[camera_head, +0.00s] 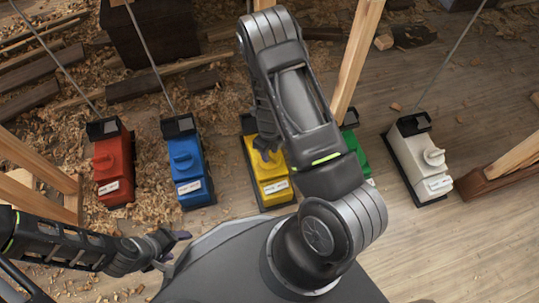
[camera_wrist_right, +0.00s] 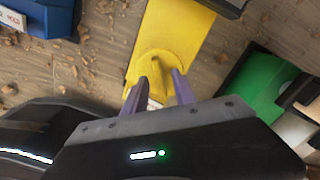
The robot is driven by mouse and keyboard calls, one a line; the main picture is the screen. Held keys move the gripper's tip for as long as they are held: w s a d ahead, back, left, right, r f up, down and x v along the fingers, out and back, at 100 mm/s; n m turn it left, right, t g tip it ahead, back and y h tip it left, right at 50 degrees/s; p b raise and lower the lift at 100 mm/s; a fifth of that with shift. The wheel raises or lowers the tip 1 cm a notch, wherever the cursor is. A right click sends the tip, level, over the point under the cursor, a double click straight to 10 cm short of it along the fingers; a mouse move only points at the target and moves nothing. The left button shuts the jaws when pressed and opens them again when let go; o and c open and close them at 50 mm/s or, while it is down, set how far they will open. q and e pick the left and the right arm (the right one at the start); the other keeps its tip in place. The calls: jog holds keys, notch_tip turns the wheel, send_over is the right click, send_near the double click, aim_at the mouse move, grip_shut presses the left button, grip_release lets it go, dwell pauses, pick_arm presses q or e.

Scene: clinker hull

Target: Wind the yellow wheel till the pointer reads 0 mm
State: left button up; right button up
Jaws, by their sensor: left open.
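The yellow box (camera_head: 268,180) stands on the floor in the middle of the head view, partly covered by my right arm. The raised yellow wheel (camera_wrist_right: 158,62) on it shows in the right wrist view. My right gripper (camera_head: 267,153) is down at the wheel. In the wrist view its two purple fingers (camera_wrist_right: 158,78) stand apart at the wheel's near side; I cannot tell whether they press on it. A pale label (camera_head: 276,187) is on the box's near end; no pointer reading is legible. My left gripper (camera_head: 178,246) is open and empty at the lower left.
A red box (camera_head: 113,165) and a blue box (camera_head: 187,165) stand left of the yellow one. A green box (camera_wrist_right: 258,85) is close on its right, and a white box (camera_head: 418,160) farther right. Timber posts (camera_head: 355,60) rise nearby; shavings litter the floor.

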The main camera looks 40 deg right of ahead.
jog(key=shift+f, duration=0.55)
jog(key=shift+c, duration=0.2)
grip_shut()
